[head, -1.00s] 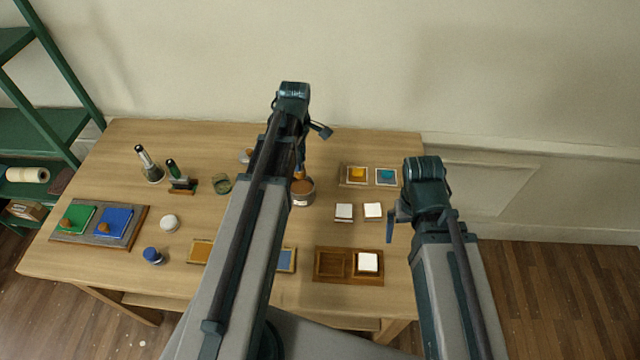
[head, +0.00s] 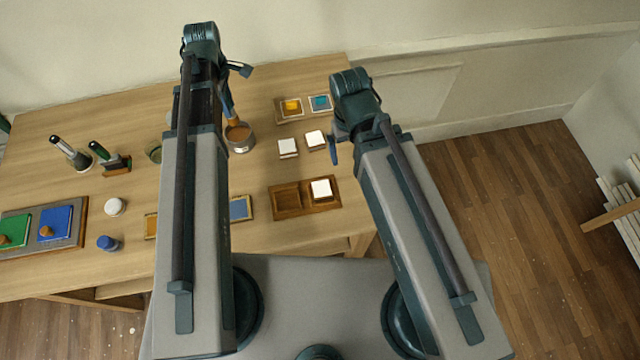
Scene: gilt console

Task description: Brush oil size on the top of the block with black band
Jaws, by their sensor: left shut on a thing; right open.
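My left gripper (head: 228,98) is shut on what looks like a brush (head: 232,115), held upright over a metal tin of brown liquid (head: 240,139). Most of the brush is hidden by my arm, and I cannot tell whether its tip touches the liquid. Two white-topped blocks (head: 288,146) (head: 315,138) stand on the table right of the tin. A third white-topped block (head: 321,188) sits in the right compartment of a wooden tray (head: 290,214). The bands are too small to tell which is black. My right gripper (head: 334,150) is open and empty, right of the blocks.
The tray's left compartment is empty.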

